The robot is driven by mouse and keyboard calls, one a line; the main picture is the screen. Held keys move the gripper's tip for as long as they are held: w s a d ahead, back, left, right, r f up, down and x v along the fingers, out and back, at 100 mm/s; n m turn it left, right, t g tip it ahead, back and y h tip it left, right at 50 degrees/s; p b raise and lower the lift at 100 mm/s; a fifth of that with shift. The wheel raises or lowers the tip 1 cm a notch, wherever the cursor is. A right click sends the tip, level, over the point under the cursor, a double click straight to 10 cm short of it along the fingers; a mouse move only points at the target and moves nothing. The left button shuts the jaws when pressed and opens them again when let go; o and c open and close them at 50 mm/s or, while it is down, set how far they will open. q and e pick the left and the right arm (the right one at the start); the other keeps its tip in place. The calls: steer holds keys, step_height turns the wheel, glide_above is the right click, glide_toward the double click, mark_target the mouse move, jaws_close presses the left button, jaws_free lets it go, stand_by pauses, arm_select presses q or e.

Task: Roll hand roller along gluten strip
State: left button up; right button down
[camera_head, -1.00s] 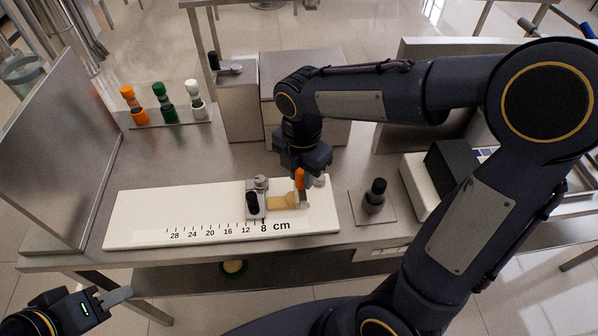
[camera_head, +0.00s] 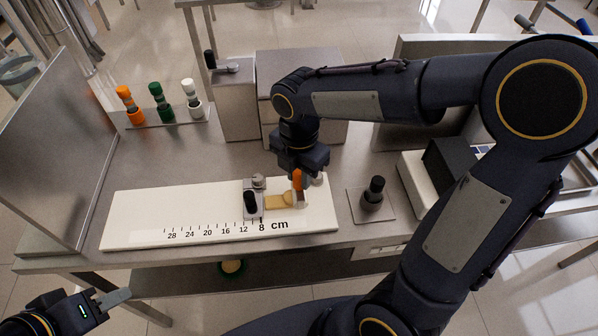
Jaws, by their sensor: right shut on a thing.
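The gluten strip (camera_head: 279,201) is a short tan piece lying on a white board (camera_head: 170,210) with a centimetre scale. Its left end meets a metal clamp (camera_head: 253,205) with a black knob, near the 8 mark. My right gripper (camera_head: 298,176) is above the strip's right end, shut on the orange-handled hand roller (camera_head: 298,182). The roller's lower end is at the strip's right end; whether it presses on the strip is hard to tell. My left gripper (camera_head: 112,298) is at the lower left, away from the board; its finger gap is not clear.
Orange, green and white handled tools (camera_head: 160,103) stand in a rack at the back left. A black-knobbed fixture (camera_head: 373,194) stands right of the board. A metal panel (camera_head: 62,150) borders the left side. Metal boxes (camera_head: 236,105) stand behind.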

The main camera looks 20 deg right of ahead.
steer(key=shift+f, duration=0.25)
steer(key=shift+a, duration=0.1)
steer(key=shift+w+a+p, duration=0.1)
steer(key=shift+w+a, duration=0.2)
steer(key=shift+a, duration=0.65)
steer(key=shift+w+a+p, duration=0.15)
steer(key=shift+w+a, duration=0.1)
steer(key=shift+a, duration=0.7)
steer(key=shift+w+a+p, duration=0.1)
steer(key=shift+w+a, duration=0.2)
steer(key=shift+a, duration=0.65)
steer(key=d, duration=0.1)
steer(key=s+d, duration=0.1)
steer(key=d, duration=0.3)
steer(key=shift+s+d, duration=0.1)
steer(key=shift+s, duration=0.2)
steer(key=shift+s+d+f, duration=0.1)
steer(key=shift+s+d, duration=0.05)
steer(key=shift+d, duration=0.2)
